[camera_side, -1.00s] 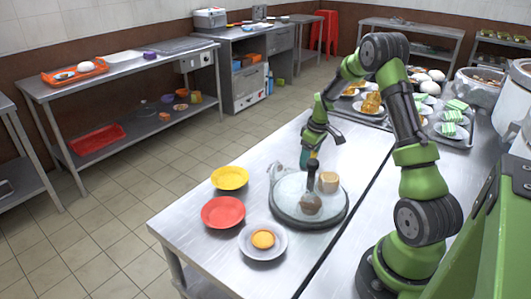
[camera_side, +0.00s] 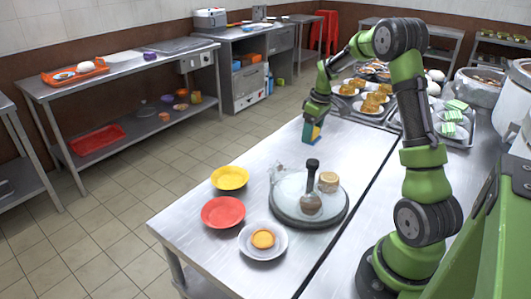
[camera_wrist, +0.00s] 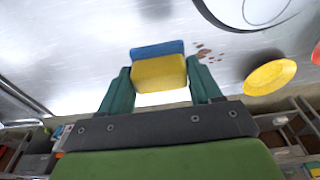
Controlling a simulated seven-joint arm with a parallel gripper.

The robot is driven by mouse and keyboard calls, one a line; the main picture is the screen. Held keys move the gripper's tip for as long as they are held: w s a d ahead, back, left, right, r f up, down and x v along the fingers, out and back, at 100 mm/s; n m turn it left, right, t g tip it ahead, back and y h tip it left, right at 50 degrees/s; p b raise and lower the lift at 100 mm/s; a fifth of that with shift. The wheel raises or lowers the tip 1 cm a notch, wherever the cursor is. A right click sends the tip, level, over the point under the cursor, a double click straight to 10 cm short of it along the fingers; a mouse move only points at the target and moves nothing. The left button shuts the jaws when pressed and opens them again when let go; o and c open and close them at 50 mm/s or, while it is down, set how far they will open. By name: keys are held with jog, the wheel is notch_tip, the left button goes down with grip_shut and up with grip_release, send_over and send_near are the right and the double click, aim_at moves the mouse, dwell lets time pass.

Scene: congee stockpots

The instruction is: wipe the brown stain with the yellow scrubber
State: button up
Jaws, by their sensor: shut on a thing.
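The scrubber, a small block with a yellow part (camera_wrist: 160,72) and a blue part, is held between the fingers of my gripper (camera_wrist: 160,76). In the side view the scrubber (camera_side: 311,133) is over the far part of the steel table, behind the round tray. My gripper (camera_side: 316,108) points down and is shut on it. I cannot tell whether the scrubber touches the table. The brown stain (camera_wrist: 204,53) shows as several small spots on the table in the wrist view, just right of the scrubber and apart from it. I cannot make the stain out in the side view.
A round tray (camera_side: 283,219) with a dark-handled item and a tan cup stands mid-table. A yellow plate (camera_side: 229,177), a red plate (camera_side: 223,212) and a white plate (camera_side: 262,254) sit near it. Food trays (camera_side: 376,121) stand at the table's far end.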

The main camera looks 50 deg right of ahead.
jog(key=shift+r, duration=0.35)
